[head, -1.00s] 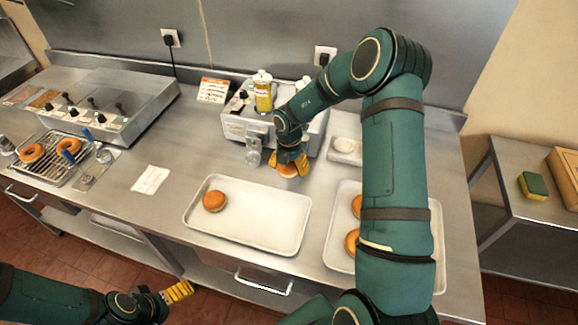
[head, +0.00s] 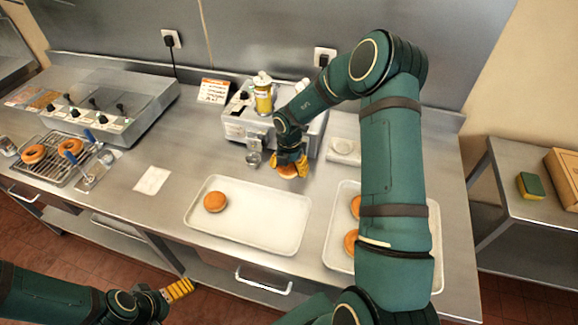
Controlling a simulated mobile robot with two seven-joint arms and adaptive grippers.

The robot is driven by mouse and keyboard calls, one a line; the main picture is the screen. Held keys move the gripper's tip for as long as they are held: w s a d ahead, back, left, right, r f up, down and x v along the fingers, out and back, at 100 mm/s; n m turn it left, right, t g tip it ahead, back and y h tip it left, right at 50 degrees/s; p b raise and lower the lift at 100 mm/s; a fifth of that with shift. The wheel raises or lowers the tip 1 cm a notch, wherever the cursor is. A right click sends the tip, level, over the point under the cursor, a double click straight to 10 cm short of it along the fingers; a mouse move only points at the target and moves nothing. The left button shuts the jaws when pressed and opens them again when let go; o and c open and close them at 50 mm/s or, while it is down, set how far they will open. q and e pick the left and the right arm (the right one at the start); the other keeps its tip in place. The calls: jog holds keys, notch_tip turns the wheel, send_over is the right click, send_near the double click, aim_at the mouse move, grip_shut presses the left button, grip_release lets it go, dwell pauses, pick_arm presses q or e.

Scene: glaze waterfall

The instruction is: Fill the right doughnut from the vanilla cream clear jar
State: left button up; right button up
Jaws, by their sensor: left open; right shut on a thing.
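My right gripper (head: 287,160) is shut on a doughnut (head: 287,171) in front of the grey filling machine (head: 240,124). The gripper hides part of the doughnut, and I cannot tell whether it touches a nozzle. A clear jar (head: 254,156) is at the machine's front, just left of the gripper. A bottle with a yellow label (head: 263,96) stands on top of the machine. Another doughnut (head: 215,202) lies on the left white tray (head: 265,235). My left gripper (head: 180,290) is open and empty, low in front of the counter.
A second white tray (head: 335,262) with doughnuts lies at the right, partly behind my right arm. A rack (head: 45,175) with ringed doughnuts and a glaze unit (head: 110,125) stand at the left. A small white dish (head: 343,147) is right of the machine. A paper (head: 152,180) lies on the counter.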

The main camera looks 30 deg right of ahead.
aim_at(285, 173)
jog(key=shift+w+d, duration=1.3)
jog(key=shift+d, duration=0.2)
dwell(1.2)
jog(key=shift+s+a, duration=0.55)
jog(key=shift+a, duration=0.1)
dwell(2.8)
jog(key=shift+s+a, duration=1.25)
jog(key=shift+a, duration=0.25)
jog(key=shift+s+a+r, duration=0.2)
jog(key=shift+a+r, duration=0.05)
jog(key=shift+r, duration=0.45)
jog(key=shift+s+a+r, duration=0.25)
jog(key=shift+a+r, duration=0.05)
jog(key=shift+r, duration=0.35)
jog(key=shift+s+a+r, duration=0.2)
jog(key=shift+a+r, duration=0.05)
jog(key=shift+r, duration=0.45)
